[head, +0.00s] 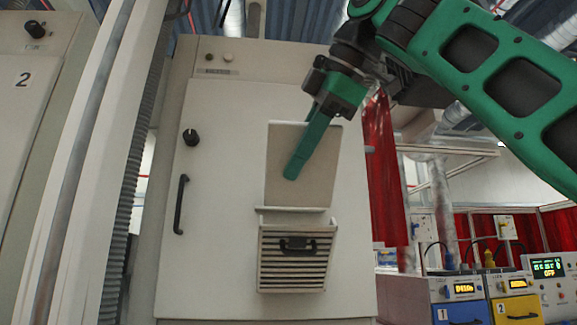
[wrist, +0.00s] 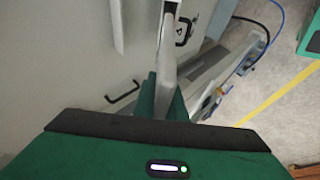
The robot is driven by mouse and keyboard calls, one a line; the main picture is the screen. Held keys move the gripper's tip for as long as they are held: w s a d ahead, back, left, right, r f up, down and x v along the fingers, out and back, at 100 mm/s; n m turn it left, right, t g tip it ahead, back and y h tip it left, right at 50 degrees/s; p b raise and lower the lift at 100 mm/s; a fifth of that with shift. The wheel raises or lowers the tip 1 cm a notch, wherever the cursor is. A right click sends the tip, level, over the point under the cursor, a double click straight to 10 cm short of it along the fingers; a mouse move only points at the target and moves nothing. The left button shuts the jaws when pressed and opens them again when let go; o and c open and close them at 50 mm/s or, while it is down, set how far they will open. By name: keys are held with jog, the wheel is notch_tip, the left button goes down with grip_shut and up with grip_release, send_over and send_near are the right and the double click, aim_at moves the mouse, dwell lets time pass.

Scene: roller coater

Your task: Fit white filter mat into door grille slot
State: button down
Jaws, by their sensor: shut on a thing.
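The filter mat (head: 300,150), a flat pale beige-grey square, stands upright in front of the cabinet door (head: 215,240). My gripper (head: 293,172) is shut on it, with one green finger lying across its near face. In the wrist view the mat (wrist: 166,60) shows edge-on between the green fingers of my gripper (wrist: 163,98). The door grille (head: 292,270), slatted with a black handle, is just below the mat. A pale lip (head: 292,209) at its top lies close under the mat's lower edge; I cannot tell whether they touch. The slot opening is not clearly visible.
A black door handle (head: 181,204) and a black knob (head: 191,137) stick out left of the mat. A red curtain (head: 385,175) hangs to the right. Control boxes (head: 462,300) stand at the lower right. A pale column (head: 95,160) rises at the left.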

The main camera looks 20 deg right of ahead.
aim_at(321, 180)
jog(key=shift+s+d, duration=0.1)
jog(key=shift+d, duration=0.1)
jog(key=shift+d+f, duration=0.1)
jog(key=shift+f, duration=0.05)
jog(key=shift+w+d+f, duration=0.25)
jog(key=shift+w+f, duration=0.65)
jog(key=shift+f, duration=0.1)
jog(key=shift+w+d+f, duration=0.25)
jog(key=shift+w+f, duration=0.65)
jog(key=shift+f, duration=0.05)
jog(key=w+d+f, duration=0.1)
jog(key=w+f, duration=0.3)
jog(key=f, duration=0.1)
jog(key=shift+d, duration=0.15)
dwell(2.9)
jog(key=c, duration=1.7)
grip_release()
jog(key=shift+w+f, duration=0.1)
jog(key=shift+w, duration=0.05)
jog(key=shift+c, duration=0.2)
jog(key=v, duration=0.9)
jog(key=shift+r, duration=0.35)
jog(key=shift+s+d+r, duration=0.2)
jog(key=shift+s+r, duration=0.1)
jog(key=shift+s, duration=0.2)
